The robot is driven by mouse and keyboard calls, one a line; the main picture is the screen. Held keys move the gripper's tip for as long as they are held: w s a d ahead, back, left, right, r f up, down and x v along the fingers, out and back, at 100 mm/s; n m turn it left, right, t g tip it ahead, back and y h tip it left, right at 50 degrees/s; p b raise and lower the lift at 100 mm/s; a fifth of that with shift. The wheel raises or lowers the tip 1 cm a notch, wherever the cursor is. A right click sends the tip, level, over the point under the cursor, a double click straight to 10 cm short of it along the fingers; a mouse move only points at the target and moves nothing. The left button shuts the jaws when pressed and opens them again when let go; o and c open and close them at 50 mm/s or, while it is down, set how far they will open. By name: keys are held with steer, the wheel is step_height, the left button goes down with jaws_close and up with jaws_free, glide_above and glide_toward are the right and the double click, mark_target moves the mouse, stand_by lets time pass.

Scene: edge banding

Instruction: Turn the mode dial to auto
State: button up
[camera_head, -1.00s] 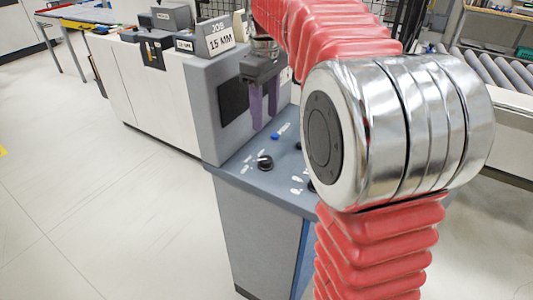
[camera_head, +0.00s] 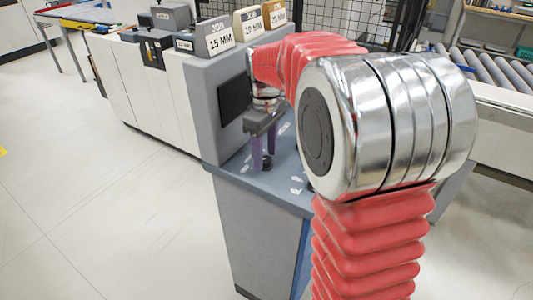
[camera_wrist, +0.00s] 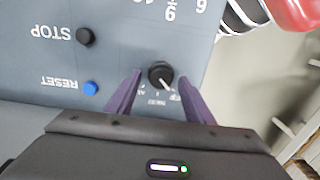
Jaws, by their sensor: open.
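The mode dial is a black round knob (camera_wrist: 160,74) with a white pointer line, on the grey control panel (camera_wrist: 115,55). In the wrist view its pointer slants down to the right; the small labels around it are too blurred to read fully. My gripper (camera_wrist: 160,90) has its two purple fingers apart, one on each side of the knob, with a gap to it on both sides. In the head view my gripper (camera_head: 263,165) reaches down to the panel and its fingers largely hide the knob.
A black STOP button (camera_wrist: 85,36) and a blue RESET button (camera_wrist: 91,88) sit left of the knob in the wrist view. A roller conveyor (camera_head: 490,70) is at right.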

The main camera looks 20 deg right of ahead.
steer(key=shift+f, duration=0.35)
steer(key=shift+c, duration=0.3)
steer(key=c, duration=0.9)
steer(key=shift+d, duration=0.15)
steer(key=shift+c, duration=0.4)
